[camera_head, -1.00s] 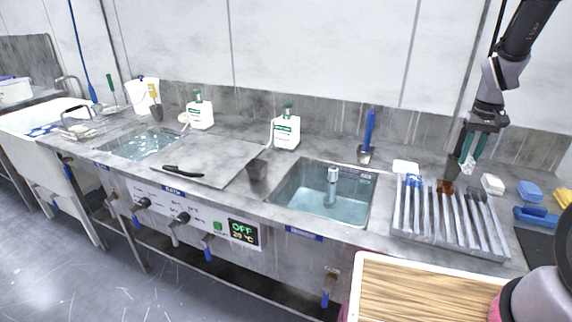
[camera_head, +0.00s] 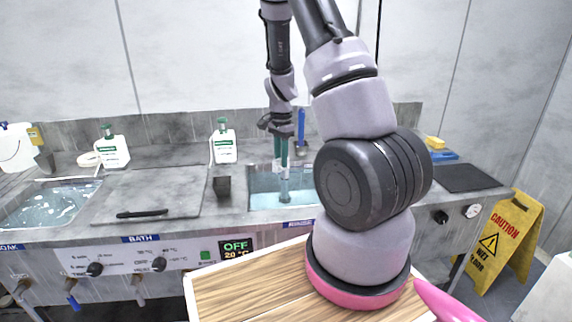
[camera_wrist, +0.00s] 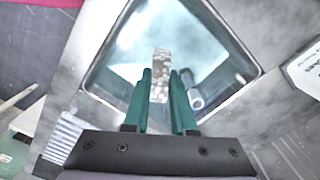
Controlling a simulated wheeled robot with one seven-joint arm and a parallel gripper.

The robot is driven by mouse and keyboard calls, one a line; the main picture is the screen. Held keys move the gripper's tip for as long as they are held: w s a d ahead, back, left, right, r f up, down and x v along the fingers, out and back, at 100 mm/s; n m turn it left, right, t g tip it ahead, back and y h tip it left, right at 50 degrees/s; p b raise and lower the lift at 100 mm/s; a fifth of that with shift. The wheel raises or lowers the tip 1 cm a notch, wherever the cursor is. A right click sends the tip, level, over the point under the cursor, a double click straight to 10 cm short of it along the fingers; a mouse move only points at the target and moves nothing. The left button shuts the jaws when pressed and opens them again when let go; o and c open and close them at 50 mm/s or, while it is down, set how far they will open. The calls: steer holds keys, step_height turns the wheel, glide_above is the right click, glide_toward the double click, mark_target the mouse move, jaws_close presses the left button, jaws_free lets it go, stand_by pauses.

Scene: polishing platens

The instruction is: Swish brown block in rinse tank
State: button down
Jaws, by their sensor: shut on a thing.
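The rinse tank (camera_head: 262,186) is a square steel basin of clear bluish water in the counter. It also fills the upper middle of the wrist view (camera_wrist: 115,68). My gripper (camera_head: 281,163) points down over the tank. In the wrist view its green fingers (camera_wrist: 160,78) are shut on a mottled pale grey-brown block (camera_wrist: 160,62), which sticks out past the fingertips. I cannot tell whether the block touches the water. An upright pipe (camera_wrist: 194,92) stands in the tank, just right of the fingers in the wrist view.
A lidded bath (camera_head: 150,190) and a soak tank (camera_head: 45,205) with water lie to the left. My arm hides the rack area. A yellow caution sign (camera_head: 503,240) stands at right.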

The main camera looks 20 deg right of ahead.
steer(key=d+f+m, duration=0.1)
steer(key=f+m, duration=0.1)
steer(key=f, duration=0.4)
steer(key=s+d+f+m, duration=0.1)
steer(key=f+m, duration=0.1)
steer(key=f, duration=0.5)
steer(key=s+d+f+m, duration=0.1)
steer(key=f+m, duration=0.1)
steer(key=f, duration=0.4)
steer(key=shift+f+m, duration=0.15)
steer(key=shift+m, duration=0.25)
stand_by(0.4)
stand_by(1.0)
stand_by(1.3)
